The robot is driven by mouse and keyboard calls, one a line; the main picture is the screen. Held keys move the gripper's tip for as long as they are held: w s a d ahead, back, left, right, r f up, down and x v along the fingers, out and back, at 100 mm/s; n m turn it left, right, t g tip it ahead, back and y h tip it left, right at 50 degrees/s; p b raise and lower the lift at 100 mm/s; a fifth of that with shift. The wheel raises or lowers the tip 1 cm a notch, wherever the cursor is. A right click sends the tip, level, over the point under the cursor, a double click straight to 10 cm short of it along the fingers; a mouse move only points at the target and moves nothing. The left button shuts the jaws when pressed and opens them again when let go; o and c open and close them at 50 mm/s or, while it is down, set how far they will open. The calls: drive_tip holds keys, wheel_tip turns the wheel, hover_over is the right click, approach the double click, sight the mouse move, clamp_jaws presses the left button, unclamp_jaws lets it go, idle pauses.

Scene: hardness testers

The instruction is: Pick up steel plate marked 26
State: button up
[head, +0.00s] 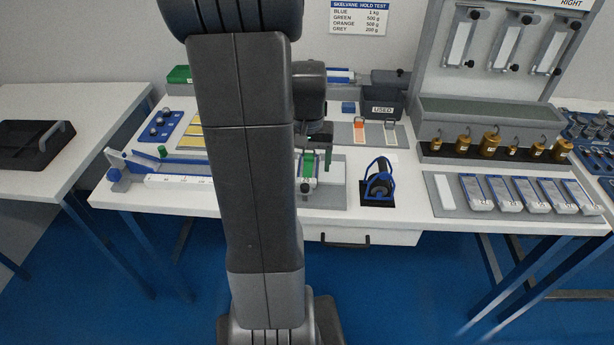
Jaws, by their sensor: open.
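My gripper (317,152) is open and points down over the middle of the table, partly hidden behind my own arm. Below it is a pale plate-like area with a small green piece (308,166); I cannot tell whether the gripper touches it. The tray is well to the right of my gripper.
A black roller in a blue frame (379,180) stands between my gripper and the tray. Brass weights (464,146) stand in a row behind the tray, below a grey test stand (430,60). A black USED box (382,106) is at the back. A blue-and-white ruled fixture (170,181) lies at left.

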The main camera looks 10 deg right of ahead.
drive_tip(key=shift+w+f, duration=0.2)
drive_tip(key=shift+f, duration=0.7)
drive_tip(key=shift+w+f, duration=0.15)
drive_tip(key=shift+f, duration=0.7)
drive_tip(key=shift+w+f, duration=0.2)
drive_tip(key=shift+f, duration=0.7)
drive_tip(key=shift+c, duration=0.2)
drive_tip(key=c, duration=1.2)
drive_tip(key=shift+o, duration=0.2)
drive_tip(key=shift+r, duration=0.1)
